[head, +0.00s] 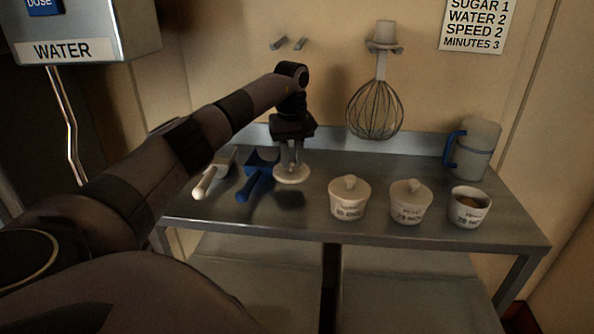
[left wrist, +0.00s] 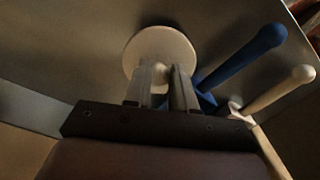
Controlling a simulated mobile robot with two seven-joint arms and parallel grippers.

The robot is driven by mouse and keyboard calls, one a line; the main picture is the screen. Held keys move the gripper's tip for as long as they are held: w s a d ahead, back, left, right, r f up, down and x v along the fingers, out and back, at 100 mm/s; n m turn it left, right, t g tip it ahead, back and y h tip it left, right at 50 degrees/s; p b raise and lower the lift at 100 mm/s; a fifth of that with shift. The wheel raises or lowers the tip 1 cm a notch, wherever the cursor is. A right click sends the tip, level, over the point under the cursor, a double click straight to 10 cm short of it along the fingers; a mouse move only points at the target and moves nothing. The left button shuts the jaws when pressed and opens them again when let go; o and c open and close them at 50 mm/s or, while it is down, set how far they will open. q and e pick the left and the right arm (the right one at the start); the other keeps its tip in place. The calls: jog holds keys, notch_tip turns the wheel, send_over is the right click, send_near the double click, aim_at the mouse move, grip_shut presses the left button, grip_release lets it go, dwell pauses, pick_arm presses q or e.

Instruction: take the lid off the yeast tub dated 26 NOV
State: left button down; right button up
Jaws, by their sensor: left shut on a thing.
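Three white tubs stand in a row on the steel table (head: 400,160). The left tub (head: 348,200) and the middle tub (head: 409,204) have knobbed lids on. The right tub (head: 468,210) is open, with brownish contents showing. Their labels are too small to read surely; the right one looks like 26 NOV. My left gripper (head: 291,163) is shut on a round white lid (head: 292,177), left of the tubs. The left wrist view shows the lid (left wrist: 160,47) at the fingertips (left wrist: 160,76); I cannot tell whether it touches the table. My right gripper is not in view.
A blue scoop (head: 256,178) and a white scoop (head: 210,178) lie left of the lid. A jug (head: 475,150) with a blue handle stands at the back right. A whisk (head: 375,108) hangs on the wall. A water dispenser (head: 85,35) is at upper left.

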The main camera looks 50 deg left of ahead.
aim_at(292, 161)
pick_arm(q)
jog(key=shift+f, duration=1.95)
jog(key=shift+f, duration=0.15)
jog(key=c, duration=0.9)
grip_release()
jog(key=shift+c, duration=0.2)
notch_tip(292, 161, up, 12)
jog(key=shift+w+r, duration=0.1)
jog(key=shift+r, duration=0.1)
